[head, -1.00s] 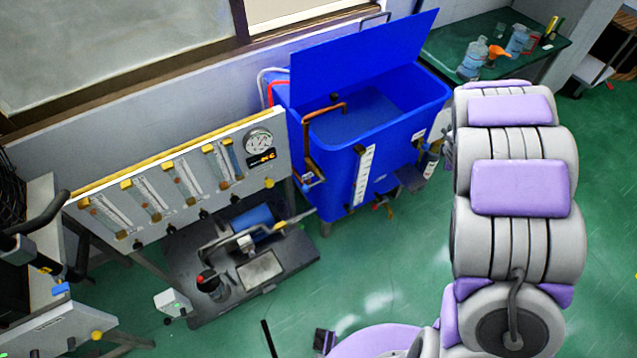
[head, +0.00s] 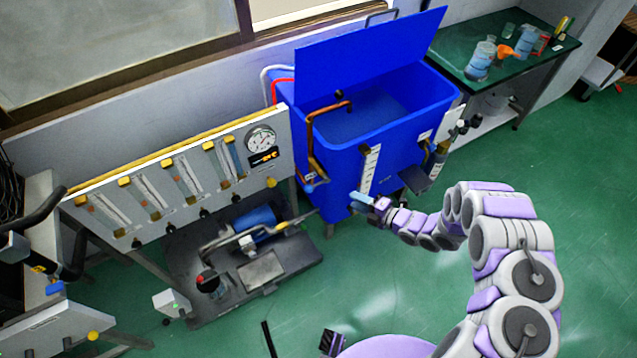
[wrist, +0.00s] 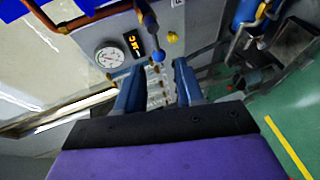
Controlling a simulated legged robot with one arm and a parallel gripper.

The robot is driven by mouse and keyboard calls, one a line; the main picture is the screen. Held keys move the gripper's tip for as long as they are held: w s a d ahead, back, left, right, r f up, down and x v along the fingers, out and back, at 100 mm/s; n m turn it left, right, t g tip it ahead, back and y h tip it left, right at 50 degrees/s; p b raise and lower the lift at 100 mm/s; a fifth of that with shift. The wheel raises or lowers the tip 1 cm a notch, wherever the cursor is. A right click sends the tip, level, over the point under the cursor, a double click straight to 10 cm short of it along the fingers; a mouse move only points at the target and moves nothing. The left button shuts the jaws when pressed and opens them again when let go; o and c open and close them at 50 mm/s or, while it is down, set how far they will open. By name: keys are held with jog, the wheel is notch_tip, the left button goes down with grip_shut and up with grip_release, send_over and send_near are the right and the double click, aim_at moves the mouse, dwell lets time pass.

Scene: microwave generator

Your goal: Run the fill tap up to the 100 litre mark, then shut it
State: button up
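The blue tank (head: 395,130) stands in the head view with its lid raised. A copper pipe (head: 313,140) bends over its rim and runs down its left side to a small blue-handled tap (head: 309,188). A white scale strip (head: 370,170) is on the tank's front; its marks are too small to read. My gripper (head: 364,198) is in front of the tank, below the strip and right of the tap. In the wrist view, my gripper (wrist: 157,70) has its two blue fingers apart and nothing between them. The pipe and tap (wrist: 151,24) show beyond the fingertips.
A panel of flow meters with a round gauge (head: 261,139) stands left of the tank. A pump on a dark base (head: 258,240) is on the floor below it. A green table (head: 455,52) with bottles is at the back right. Green floor (head: 400,290) is open in front.

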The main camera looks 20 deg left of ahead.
aim_at(317, 185)
jog(key=s+r+b+x, duration=0.1)
jog(key=b+x, duration=0.1)
jog(key=x, duration=1.6)
jog(key=shift+s+a+y, duration=0.25)
jog(key=shift+a+y, duration=0.05)
jog(key=shift+a, duration=0.1)
jog(key=shift+r, duration=0.15)
grip_shut()
